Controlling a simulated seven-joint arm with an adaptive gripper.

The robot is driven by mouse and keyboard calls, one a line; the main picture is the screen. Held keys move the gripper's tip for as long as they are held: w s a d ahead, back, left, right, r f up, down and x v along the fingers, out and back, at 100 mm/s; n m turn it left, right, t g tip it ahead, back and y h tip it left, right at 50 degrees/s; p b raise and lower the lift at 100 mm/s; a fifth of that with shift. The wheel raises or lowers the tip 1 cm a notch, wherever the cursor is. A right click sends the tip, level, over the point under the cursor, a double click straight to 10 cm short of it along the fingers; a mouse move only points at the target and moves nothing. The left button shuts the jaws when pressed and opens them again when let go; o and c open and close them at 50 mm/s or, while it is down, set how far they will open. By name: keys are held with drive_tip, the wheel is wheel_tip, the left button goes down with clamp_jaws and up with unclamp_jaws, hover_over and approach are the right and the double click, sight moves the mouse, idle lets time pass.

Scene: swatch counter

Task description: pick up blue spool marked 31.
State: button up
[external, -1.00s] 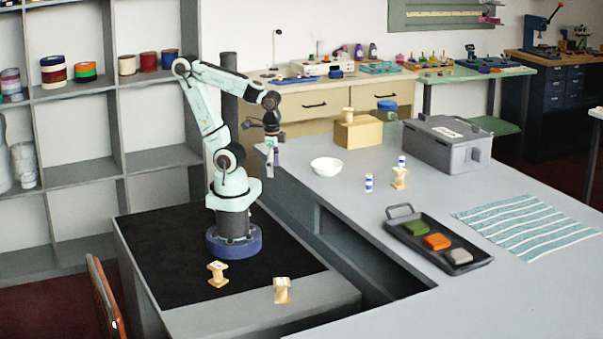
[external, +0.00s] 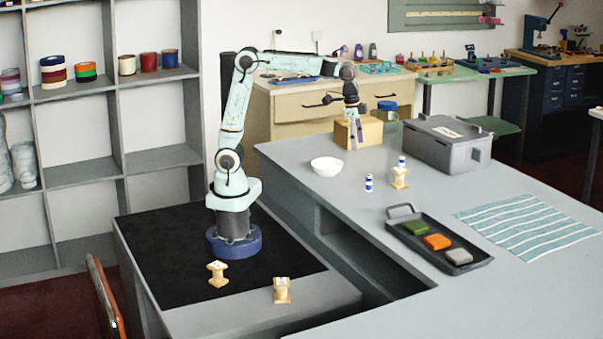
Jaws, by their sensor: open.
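Two small blue and white spools stand upright on the grey counter: a nearer one (external: 369,183) and a farther one (external: 402,161). Any number on them is too small to read, so I cannot tell which is marked 31. The farther one is close behind a tan spool (external: 399,177) and partly hidden by it. My gripper (external: 354,142) is open and empty, pointing down in front of the tan box, above and behind the nearer blue and white spool, apart from it.
A white bowl (external: 327,166) stands left of the spools. A tan box (external: 367,132) and a grey case (external: 447,143) stand behind. A dark tray (external: 410,238) with coloured blocks and a striped cloth (external: 525,226) lie to the right. Two tan spools (external: 217,274) (external: 282,290) stand near my base.

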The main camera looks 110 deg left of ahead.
drive_tip(key=n+g, duration=0.1)
hover_over(368, 191)
drive_tip(key=d, duration=0.1)
wheel_tip(368, 191, down, 5)
drive_tip(key=shift+n+g, duration=0.4)
drive_tip(key=f, duration=0.1)
drive_tip(key=a+f, duration=0.2)
drive_tip(key=f, duration=0.1)
drive_tip(key=shift+s, duration=0.1)
drive_tip(key=shift+f, duration=2.8)
drive_tip(key=c, duration=0.9)
